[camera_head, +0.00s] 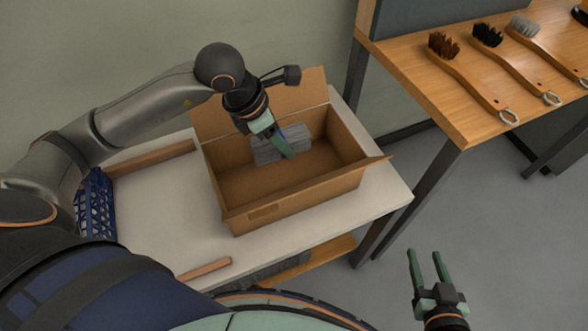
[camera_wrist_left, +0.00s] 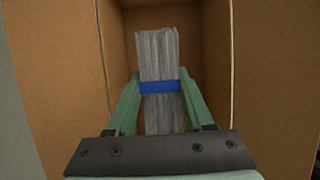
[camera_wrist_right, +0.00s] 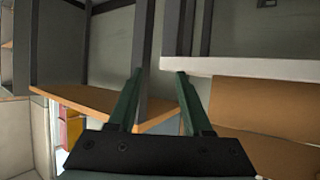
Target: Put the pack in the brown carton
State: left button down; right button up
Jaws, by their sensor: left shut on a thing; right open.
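The brown carton (camera_head: 300,205) stands open on the white table, its flaps spread. The pack (camera_head: 298,137) is a grey, streaked bundle with a blue band around its middle. My left gripper (camera_head: 287,150) reaches down into the carton, shut on the pack. In the left wrist view the pack (camera_wrist_left: 158,110) sits between both fingers, which grip it at the blue band, with carton walls around it. I cannot tell whether the pack touches the carton floor. My right gripper (camera_head: 428,268) is open and empty, over the floor right of the table.
A blue crate (camera_head: 95,205) stands at the white table's left (camera_head: 150,215). Wooden strips (camera_head: 150,158) lie along its edges. A wooden bench (camera_head: 480,85) at the upper right holds brushes (camera_head: 462,68). Grey floor is clear between them.

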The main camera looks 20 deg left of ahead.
pick_arm(q)
jog(key=shift+w+f, duration=0.1)
jog(key=shift+f, duration=0.4)
jog(key=b, duration=0.1)
send_over(289, 175)
jog(key=s+a, duration=0.1)
notch_tip(289, 175, down, 6)
jog(key=shift+s+r, duration=0.15)
jog(key=shift+r, duration=0.05)
notch_tip(289, 175, down, 3)
jog(key=shift+f+b, duration=0.2)
jog(key=shift+b, duration=0.4)
jog(key=shift+f, duration=0.25)
pick_arm(e)
jog(key=w+r+n+t+y, duration=0.1)
jog(key=w+r+t, duration=0.1)
jog(key=r, duration=0.4)
jog(key=w+r+t+y, duration=0.1)
jog(key=r+t, duration=0.2)
jog(key=r, duration=0.3)
jog(key=shift+w+r+n+t, duration=0.3)
jog(key=shift+w+r+n, duration=0.05)
jog(key=shift+r+n, duration=0.05)
pick_arm(q)
jog(key=shift+f, duration=0.1)
pick_arm(e)
jog(key=shift+a+r, duration=0.1)
jog(key=shift+r, duration=0.15)
